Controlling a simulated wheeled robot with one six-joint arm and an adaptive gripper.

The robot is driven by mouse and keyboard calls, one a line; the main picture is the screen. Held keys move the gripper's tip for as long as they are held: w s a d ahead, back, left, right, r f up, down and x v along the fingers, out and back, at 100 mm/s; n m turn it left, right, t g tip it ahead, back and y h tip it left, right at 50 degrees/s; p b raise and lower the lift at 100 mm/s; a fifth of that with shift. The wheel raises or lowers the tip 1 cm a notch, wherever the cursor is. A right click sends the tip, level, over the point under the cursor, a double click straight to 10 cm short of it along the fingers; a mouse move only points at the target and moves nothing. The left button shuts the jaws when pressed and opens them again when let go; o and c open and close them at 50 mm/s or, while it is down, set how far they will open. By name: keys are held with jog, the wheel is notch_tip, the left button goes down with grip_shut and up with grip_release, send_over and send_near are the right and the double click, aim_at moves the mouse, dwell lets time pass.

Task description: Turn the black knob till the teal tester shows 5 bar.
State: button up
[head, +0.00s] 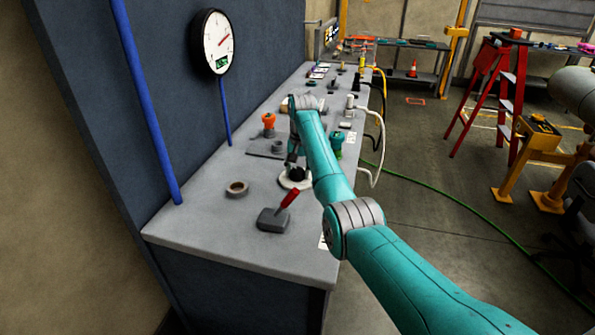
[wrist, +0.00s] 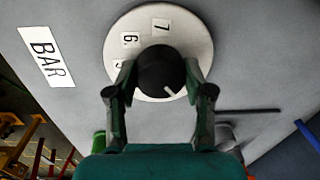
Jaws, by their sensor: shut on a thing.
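The black knob (wrist: 158,70) sits in the middle of a round white dial plate (wrist: 196,32), which lies on the bench in the head view (head: 284,183). My gripper (wrist: 160,76) is shut on the knob, one finger on each side. The knob's white mark points to the lower right in the wrist view. The numerals 7, 6 and a partly hidden one stand on the plate's upper left; my fingers hide some of the scale. A teal-green device (head: 336,142) stands on the bench just right of my arm; I cannot tell whether it is the tester, and no reading shows.
A BAR label (wrist: 46,56) lies beside the plate. A wall gauge (head: 215,43) has a red needle and green display, too small to read. A tape roll (head: 237,188), a grey block with a red handle (head: 273,219) and an orange-topped fitting (head: 269,123) stand nearby.

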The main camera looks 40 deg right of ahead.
aim_at(299, 171)
jog(key=shift+f+n, duration=0.1)
jog(key=shift+n, duration=0.5)
jog(key=o, duration=1.2)
jog(key=shift+c, duration=0.2)
jog(key=shift+s+d+r, duration=0.1)
jog(key=shift+r, duration=1.8)
jog(key=shift+s+d+r, duration=0.1)
jog(key=shift+r, duration=1.8)
jog(key=shift+f, duration=0.1)
